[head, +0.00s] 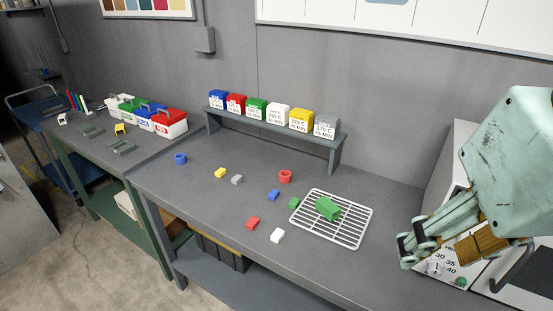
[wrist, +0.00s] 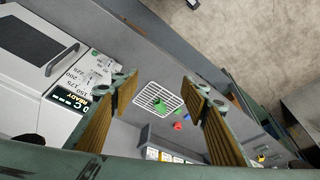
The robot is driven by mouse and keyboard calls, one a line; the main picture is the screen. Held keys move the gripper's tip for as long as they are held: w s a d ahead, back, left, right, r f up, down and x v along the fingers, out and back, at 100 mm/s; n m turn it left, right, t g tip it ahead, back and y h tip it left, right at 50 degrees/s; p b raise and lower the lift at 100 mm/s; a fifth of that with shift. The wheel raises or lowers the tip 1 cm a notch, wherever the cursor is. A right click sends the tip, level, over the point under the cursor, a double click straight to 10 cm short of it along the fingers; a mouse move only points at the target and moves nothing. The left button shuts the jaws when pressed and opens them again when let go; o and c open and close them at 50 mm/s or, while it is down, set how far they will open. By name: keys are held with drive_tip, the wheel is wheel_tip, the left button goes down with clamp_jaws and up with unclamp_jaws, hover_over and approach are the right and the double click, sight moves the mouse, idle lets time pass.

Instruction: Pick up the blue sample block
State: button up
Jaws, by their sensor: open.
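The blue sample block (head: 273,195) lies on the grey table, between a red ring (head: 285,176) and a red block (head: 252,223). A small blue shape, probably this block, shows in the wrist view (wrist: 187,117), near the right finger. My gripper (head: 415,243) is at the right in the head view, high and well to the right of the block. In the wrist view my gripper (wrist: 160,88) is open, with nothing between its two fingers but the distant table. A blue ring-like piece (head: 180,159) stands further left on the table.
A white wire rack (head: 361,228) carries a green piece (head: 327,208). Green (head: 294,203), white (head: 277,235), grey (head: 237,180) and yellow (head: 220,173) blocks lie around. A raised shelf (head: 270,126) holds labelled coloured boxes behind. A white oven (wrist: 38,55) stands beside my gripper.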

drive_tip(key=shift+w+r, duration=0.1)
drive_tip(key=shift+w, duration=0.05)
drive_tip(key=w+a+r+n+g+p, duration=0.1)
drive_tip(key=w+r+n, duration=0.1)
drive_tip(key=w, duration=0.6)
drive_tip(key=w+a+r+n+p, duration=0.1)
drive_tip(key=w+a+r, duration=0.1)
drive_tip(key=w, duration=0.5)
drive_tip(key=n+g+p, duration=0.3)
drive_tip(key=n+p, duration=0.3)
drive_tip(key=n, duration=0.4)
hover_over(273, 192)
wheel_tip(273, 192, down, 29)
drive_tip(key=shift+s+r, duration=0.15)
drive_tip(key=shift+r, duration=0.05)
drive_tip(key=shift+f, duration=4.3)
